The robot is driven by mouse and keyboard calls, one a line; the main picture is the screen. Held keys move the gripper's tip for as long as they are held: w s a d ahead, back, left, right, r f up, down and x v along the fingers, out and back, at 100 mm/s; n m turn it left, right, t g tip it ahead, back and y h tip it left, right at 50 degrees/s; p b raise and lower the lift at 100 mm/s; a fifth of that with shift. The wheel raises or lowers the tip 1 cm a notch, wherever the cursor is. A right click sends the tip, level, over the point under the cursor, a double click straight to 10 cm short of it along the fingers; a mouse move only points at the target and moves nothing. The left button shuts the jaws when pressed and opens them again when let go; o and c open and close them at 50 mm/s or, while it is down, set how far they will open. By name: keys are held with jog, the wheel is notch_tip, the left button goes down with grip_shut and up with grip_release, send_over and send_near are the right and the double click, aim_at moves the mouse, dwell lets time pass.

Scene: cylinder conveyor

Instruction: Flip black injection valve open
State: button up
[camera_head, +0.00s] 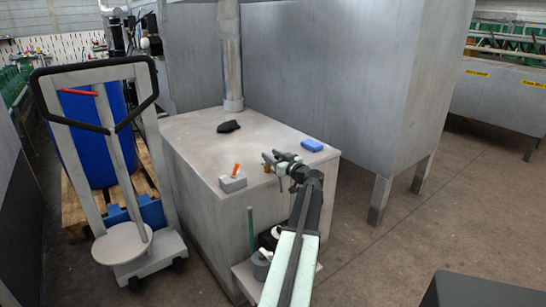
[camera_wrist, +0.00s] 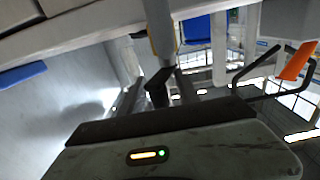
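My gripper (camera_head: 275,161) is above the front right part of the top of a grey metal cabinet (camera_head: 190,135). A small brass-coloured fitting (camera_head: 267,168) shows just below its fingers; I cannot tell whether they touch it. No part is clearly recognisable as a black injection valve. In the wrist view, a dark angled piece (camera_wrist: 157,84) shows beyond my gripper body, near a grey tube; I cannot tell whether it is a finger or a lever. The finger gap is too small and dark to read.
On the cabinet top are a black crumpled item (camera_head: 228,126), a grey box with an orange lever (camera_head: 233,183) and a blue block (camera_head: 312,145). A pipe (camera_head: 231,60) rises at the back. A trolley (camera_head: 122,243) stands left; open floor lies right.

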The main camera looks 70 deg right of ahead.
grip_shut()
jog(key=shift+a+m+g+h, duration=0.5)
jog(key=shift+m+g+h, duration=0.35)
jog(key=shift+h, duration=0.25)
jog(key=shift+m+g+h, duration=1.45)
jog(key=shift+g+h, duration=0.05)
jog(key=shift+g, duration=0.15)
grip_release()
jog(key=shift+s, duration=0.1)
jog(key=v, duration=0.7)
jog(key=shift+s+a, duration=0.2)
jog(key=shift+a, duration=0.1)
